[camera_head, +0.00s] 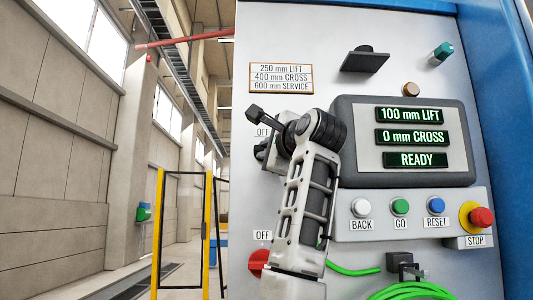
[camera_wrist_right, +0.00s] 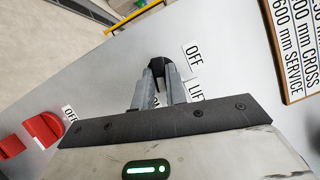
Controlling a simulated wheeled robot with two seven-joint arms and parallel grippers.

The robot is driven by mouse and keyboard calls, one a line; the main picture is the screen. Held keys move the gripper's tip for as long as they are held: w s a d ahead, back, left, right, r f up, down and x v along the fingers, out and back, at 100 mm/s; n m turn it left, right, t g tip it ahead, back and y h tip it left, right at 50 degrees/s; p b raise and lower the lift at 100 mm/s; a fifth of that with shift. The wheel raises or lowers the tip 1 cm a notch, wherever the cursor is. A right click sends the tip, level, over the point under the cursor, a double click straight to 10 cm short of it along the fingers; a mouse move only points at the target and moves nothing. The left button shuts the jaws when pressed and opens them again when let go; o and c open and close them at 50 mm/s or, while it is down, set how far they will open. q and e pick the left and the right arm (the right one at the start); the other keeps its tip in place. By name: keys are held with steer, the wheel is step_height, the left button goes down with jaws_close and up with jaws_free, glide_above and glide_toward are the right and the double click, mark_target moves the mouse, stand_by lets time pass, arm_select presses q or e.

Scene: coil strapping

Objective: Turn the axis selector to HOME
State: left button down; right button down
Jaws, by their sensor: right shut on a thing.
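The axis selector is a black knob (camera_wrist_right: 159,68) on the grey control panel (camera_head: 330,80). In the wrist view, the two fingers of my right gripper (camera_wrist_right: 160,82) are shut on it, one on each side. Labels "OFF" and "LIFT" show to its right; another label is mostly hidden behind the fingers. I cannot read a HOME label or tell where the knob points. In the head view, my right gripper (camera_head: 277,147) reaches the panel's left side and largely covers the selector. The display (camera_head: 415,138) reads "100 mm LIFT", "0 mm CROSS" and "READY". My left gripper is not in view.
A red switch (camera_head: 259,262) with an OFF label sits below my right arm. BACK (camera_head: 361,207), GO (camera_head: 400,206) and RESET (camera_head: 436,205) buttons and a red STOP button (camera_head: 481,217) lie to the right. Green cable (camera_head: 405,291) hangs below. A dark bracket (camera_head: 365,60) juts out above.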

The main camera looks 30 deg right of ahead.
steer(key=m, duration=0.2)
steer(key=m+t+h, duration=0.1)
steer(key=m, duration=0.1)
steer(key=m+h, duration=0.1)
steer(key=m, duration=0.1)
steer(key=shift+w+a+f+m+p, duration=0.1)
steer(key=shift+f+m+p, duration=0.2)
steer(key=shift+m+p, duration=0.1)
steer(key=shift+m, duration=0.3)
steer(key=c, duration=1.4)
jaws_free()
steer(key=shift+t, duration=0.3)
steer(key=shift+c, duration=0.2)
